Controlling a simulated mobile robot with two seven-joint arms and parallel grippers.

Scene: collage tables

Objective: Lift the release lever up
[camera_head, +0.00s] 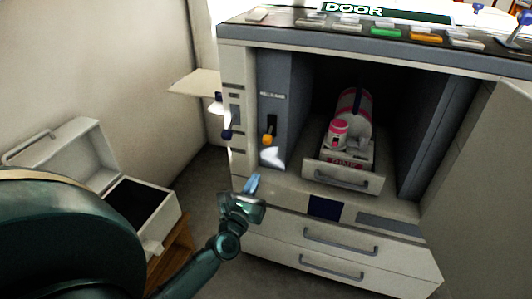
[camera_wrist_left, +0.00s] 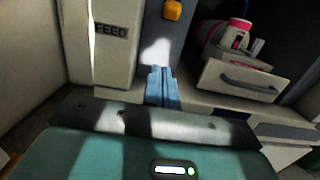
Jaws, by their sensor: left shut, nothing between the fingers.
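A lever with an orange knob (camera_head: 267,140) sits at the low end of a black vertical slot on the grey inner panel of the machine. I take it as the release lever. The orange knob also shows at the top edge of the left wrist view (camera_wrist_left: 172,10). My left gripper (camera_head: 253,182) is below the knob, in front of the machine, apart from it. Its blue fingers (camera_wrist_left: 161,82) are shut together and empty, pointing up toward the panel. My right gripper is not in view.
An open drawer tray (camera_head: 345,180) holding a pink-and-white roll and jar sticks out right of the lever. Dark blue switches (camera_head: 227,134) project from the left column. Closed drawers (camera_head: 340,245) are below. An open white case (camera_head: 95,185) stands at left.

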